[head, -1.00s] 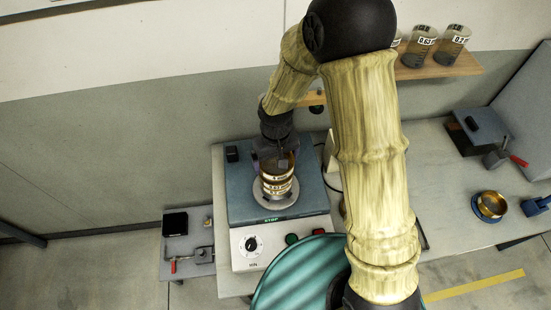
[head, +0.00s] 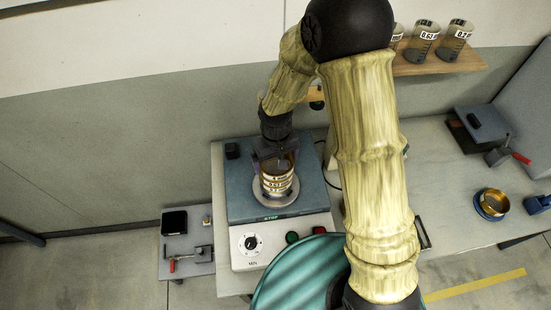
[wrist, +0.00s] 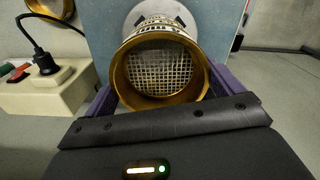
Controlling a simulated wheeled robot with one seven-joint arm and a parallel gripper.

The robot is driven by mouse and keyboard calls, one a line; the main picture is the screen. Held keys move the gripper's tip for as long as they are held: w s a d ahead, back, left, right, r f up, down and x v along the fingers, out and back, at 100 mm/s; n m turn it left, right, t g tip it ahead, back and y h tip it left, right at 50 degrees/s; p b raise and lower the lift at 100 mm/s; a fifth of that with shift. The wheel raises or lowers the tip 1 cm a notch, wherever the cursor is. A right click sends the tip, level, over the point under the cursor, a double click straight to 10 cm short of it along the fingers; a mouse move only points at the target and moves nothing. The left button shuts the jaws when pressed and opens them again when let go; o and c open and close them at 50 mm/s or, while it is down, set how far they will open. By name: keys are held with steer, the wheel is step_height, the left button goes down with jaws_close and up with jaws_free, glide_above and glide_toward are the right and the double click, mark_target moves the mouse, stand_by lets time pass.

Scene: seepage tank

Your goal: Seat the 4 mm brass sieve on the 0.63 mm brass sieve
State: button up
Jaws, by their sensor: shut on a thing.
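The 4 mm brass sieve (head: 278,175) is at the top of a brass sieve stack on the shaker. My gripper (head: 275,151) reaches down over it from behind. In the wrist view my gripper (wrist: 161,82) has a purple finger on each side of the sieve, shut on it; its brass rim and coarse wire mesh (wrist: 160,72) face the camera. The 0.63 mm brass sieve (head: 278,186) is directly under it, in line with it. No clear gap shows between the two, but the picture is too small to tell whether the rims are fully nested.
The stack stands on the round plate (head: 276,201) of the blue shaker (head: 237,192), which has a dial and buttons in front. Another brass sieve (head: 494,203) sits on the right bench. Labelled beakers (head: 424,42) stand on the shelf. A small side table (head: 187,243) is at left.

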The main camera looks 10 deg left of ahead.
steer(key=o, duration=0.8)
steer(key=shift+o, duration=0.2)
step_height(320, 180, up, 17)
steer(key=b, duration=0.3)
steer(key=shift+r+b, duration=0.15)
steer(key=shift+b, duration=0.2)
steer(key=s+d+f+m+t+b, duration=0.1)
steer(key=s+d+f+m, duration=0.1)
steer(key=d, duration=0.4)
steer(key=s+d+f+m+b, duration=0.1)
steer(key=s+d+f+m, duration=0.1)
steer(key=d+f, duration=0.3)
steer(key=s+d+f+m+t+b, duration=0.1)
steer(key=s+d+f, duration=0.2)
steer(key=d, duration=0.6)
steer(key=shift+f+m+t, duration=0.3)
steer(key=shift+m, duration=0.1)
